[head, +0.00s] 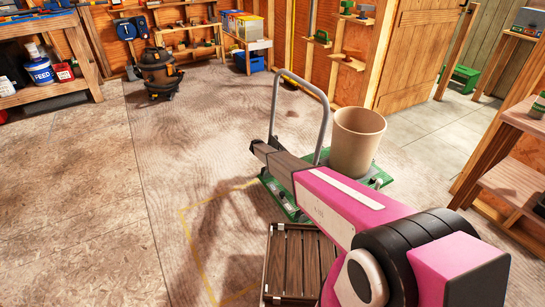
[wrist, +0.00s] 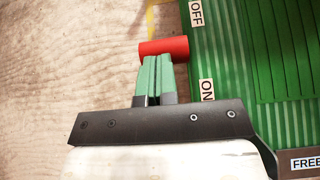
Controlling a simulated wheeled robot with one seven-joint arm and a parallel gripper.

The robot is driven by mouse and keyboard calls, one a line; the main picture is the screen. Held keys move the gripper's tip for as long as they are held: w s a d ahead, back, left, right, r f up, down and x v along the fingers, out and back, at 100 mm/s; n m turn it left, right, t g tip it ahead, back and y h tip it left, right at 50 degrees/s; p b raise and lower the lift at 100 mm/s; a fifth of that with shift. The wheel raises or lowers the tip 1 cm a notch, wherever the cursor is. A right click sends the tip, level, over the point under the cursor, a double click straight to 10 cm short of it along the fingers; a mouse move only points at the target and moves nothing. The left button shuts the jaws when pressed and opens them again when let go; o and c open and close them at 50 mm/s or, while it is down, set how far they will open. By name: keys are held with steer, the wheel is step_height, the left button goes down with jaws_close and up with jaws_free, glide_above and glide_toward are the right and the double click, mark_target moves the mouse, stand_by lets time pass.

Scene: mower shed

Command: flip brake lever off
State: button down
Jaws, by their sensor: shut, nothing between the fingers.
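The red brake lever (wrist: 164,47) shows in the wrist view as a short round bar at the left edge of the green cart deck (wrist: 270,50). It lies between the OFF label (wrist: 196,13) and the ON label (wrist: 207,90). My gripper (wrist: 157,60) is shut and empty, its green fingertips right at the lever's ON side. I cannot tell whether they touch it. In the head view the green cart (head: 283,196) stands behind my arm, and the lever cannot be made out there.
A beige bin (head: 358,140) stands on the cart, beside its grey push handle (head: 275,110). A dark slatted crate (head: 297,262) sits in front. A FREE label (wrist: 305,162) is at the lower right in the wrist view. The floor to the left is open.

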stand_by(0.4)
steer(key=v, duration=1.3)
steer(key=shift+a+f, duration=0.1)
